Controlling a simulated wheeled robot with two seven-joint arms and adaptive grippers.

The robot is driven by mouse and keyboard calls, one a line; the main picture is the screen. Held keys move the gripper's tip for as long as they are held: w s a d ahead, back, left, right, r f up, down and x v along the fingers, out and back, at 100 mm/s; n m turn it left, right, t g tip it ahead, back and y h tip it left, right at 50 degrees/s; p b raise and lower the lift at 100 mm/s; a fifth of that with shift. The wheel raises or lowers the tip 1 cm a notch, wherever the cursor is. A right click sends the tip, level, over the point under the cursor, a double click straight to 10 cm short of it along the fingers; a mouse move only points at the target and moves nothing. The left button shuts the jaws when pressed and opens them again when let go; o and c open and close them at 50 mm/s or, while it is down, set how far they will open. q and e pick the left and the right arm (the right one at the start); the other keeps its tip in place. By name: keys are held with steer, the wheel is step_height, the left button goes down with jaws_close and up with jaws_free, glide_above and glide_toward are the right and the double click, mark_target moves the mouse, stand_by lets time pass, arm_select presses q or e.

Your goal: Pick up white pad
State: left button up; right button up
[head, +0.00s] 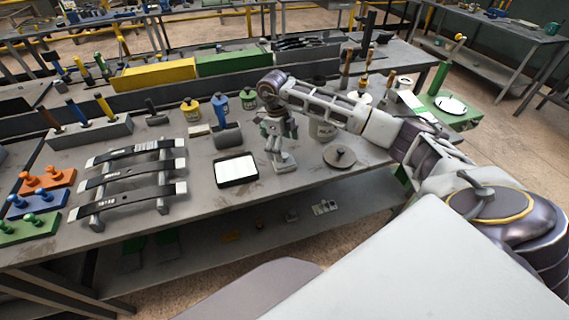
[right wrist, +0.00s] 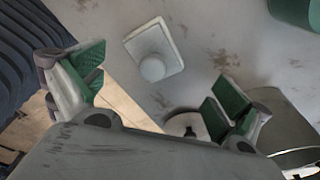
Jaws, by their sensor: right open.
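The white pad (right wrist: 172,40) is a small square plate with a round knob on top. It lies flat on the grey workbench, and in the head view it shows (head: 286,164) just under my right gripper (head: 274,148). In the right wrist view my right gripper (right wrist: 160,82) is open, with its green-lined fingers wide apart and nothing between them. The pad lies beyond the fingertips, apart from them. My left gripper is not in view.
A black tray with a white surface (head: 236,169) lies left of the pad. A round grey disc with a knob (head: 340,157) lies to the right. A rack with dark leaf springs (head: 130,178) stands further left.

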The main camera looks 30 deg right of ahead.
mark_target(284, 154)
steer(key=shift+f, duration=0.3)
steer(key=shift+s+f+p, duration=0.2)
steer(key=shift+f+p, duration=0.05)
steer(key=shift+f, duration=1)
steer(key=shift+s+f+p, duration=0.2)
steer(key=shift+f+p, duration=0.05)
steer(key=shift+f, duration=0.95)
steer(key=shift+s, duration=0.1)
steer(key=c, duration=1)
